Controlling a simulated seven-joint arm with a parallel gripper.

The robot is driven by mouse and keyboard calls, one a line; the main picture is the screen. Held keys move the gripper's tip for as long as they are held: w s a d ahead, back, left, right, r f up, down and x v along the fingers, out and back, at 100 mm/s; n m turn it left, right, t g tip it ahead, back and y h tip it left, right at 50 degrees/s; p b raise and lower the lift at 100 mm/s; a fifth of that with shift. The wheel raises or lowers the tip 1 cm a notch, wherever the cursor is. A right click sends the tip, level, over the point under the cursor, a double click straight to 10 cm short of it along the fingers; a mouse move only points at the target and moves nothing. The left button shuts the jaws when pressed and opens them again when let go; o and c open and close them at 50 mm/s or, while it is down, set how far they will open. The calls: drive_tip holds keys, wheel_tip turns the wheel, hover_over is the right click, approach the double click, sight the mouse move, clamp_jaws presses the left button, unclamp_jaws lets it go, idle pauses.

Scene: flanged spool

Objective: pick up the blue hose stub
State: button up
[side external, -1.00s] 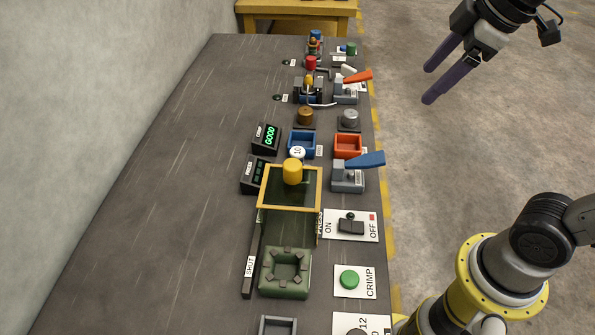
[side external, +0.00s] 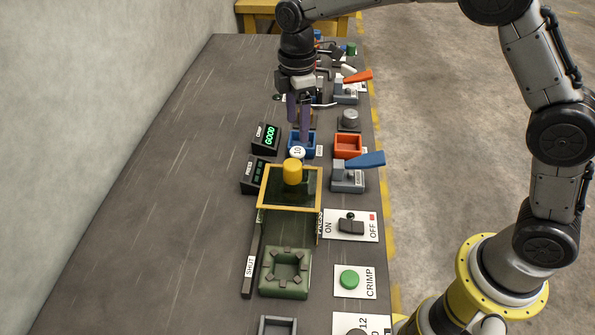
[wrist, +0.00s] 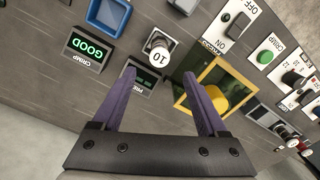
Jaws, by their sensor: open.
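My gripper (side external: 298,130) is open and empty, pointing down over the bench near the blue tray. I cannot make out a hose stub with certainty. A small blue piece (side external: 317,34) shows at the far end, too small to identify. My arm hides part of the far bench.
A yellow-framed press guard (side external: 262,190) with a yellow knob (side external: 292,171) is close to the cylinder. A green crimp fixture (side external: 285,273), an orange tray (side external: 348,145), blue and orange levers (side external: 364,160) and display boxes (side external: 266,137) stand around. The bench's left side is clear.

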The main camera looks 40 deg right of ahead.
sight(297, 154)
wheel_tip(297, 154, down, 12)
drive_tip(key=shift+f, duration=0.15)
clamp_jaws()
idle(0.8)
